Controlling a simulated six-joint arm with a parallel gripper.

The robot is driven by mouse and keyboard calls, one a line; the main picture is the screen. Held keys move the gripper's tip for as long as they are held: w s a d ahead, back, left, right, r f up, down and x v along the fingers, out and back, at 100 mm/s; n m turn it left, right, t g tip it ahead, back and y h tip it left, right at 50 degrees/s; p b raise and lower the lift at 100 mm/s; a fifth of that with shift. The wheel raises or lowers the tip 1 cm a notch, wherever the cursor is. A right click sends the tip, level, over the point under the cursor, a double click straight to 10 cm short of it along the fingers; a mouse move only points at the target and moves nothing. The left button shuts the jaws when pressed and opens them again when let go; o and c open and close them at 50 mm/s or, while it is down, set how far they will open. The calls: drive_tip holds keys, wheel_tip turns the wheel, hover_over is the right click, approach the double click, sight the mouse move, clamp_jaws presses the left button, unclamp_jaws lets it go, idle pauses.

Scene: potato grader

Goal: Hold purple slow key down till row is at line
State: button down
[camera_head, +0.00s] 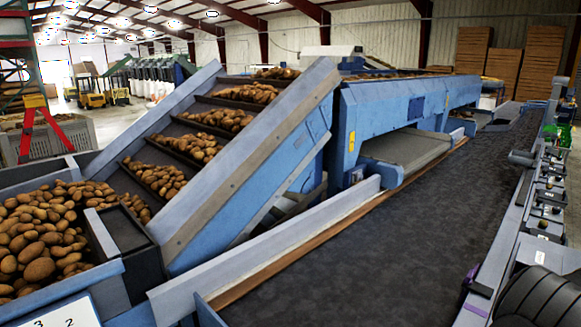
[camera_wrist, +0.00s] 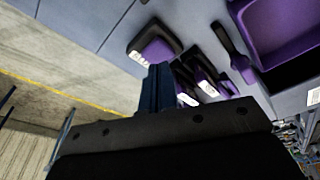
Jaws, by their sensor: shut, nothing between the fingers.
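In the wrist view my gripper (camera_wrist: 158,72) is shut and empty, its blue-grey fingers together. The fingertips are just beside a purple key (camera_wrist: 157,51) in a dark frame with a white label; I cannot tell whether they touch it. More purple keys (camera_wrist: 207,84) with white labels sit right of the fingers, partly hidden by my gripper. The labels are too blurred to read, so I cannot tell which is the slow key. In the head view, rows of potatoes (camera_head: 218,118) lie between dark slats on the sloping elevator (camera_head: 213,215). I cannot make out a stop line.
A purple tray (camera_wrist: 285,30) and a purple lever (camera_wrist: 233,53) are right of the keys in the wrist view. A wide dark belt (camera_head: 400,225) runs beside the elevator, empty. A full potato bin (camera_head: 62,305) stands lower left. Small controls (camera_head: 545,210) line the right rail.

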drive_tip(key=shift+f, duration=0.2)
drive_tip(key=shift+f, duration=0.85)
idle(1.8)
wheel_tip(320, 180, up, 7)
drive_tip(key=shift+r, duration=0.1)
idle(0.3)
drive_tip(key=shift+f, duration=3.4)
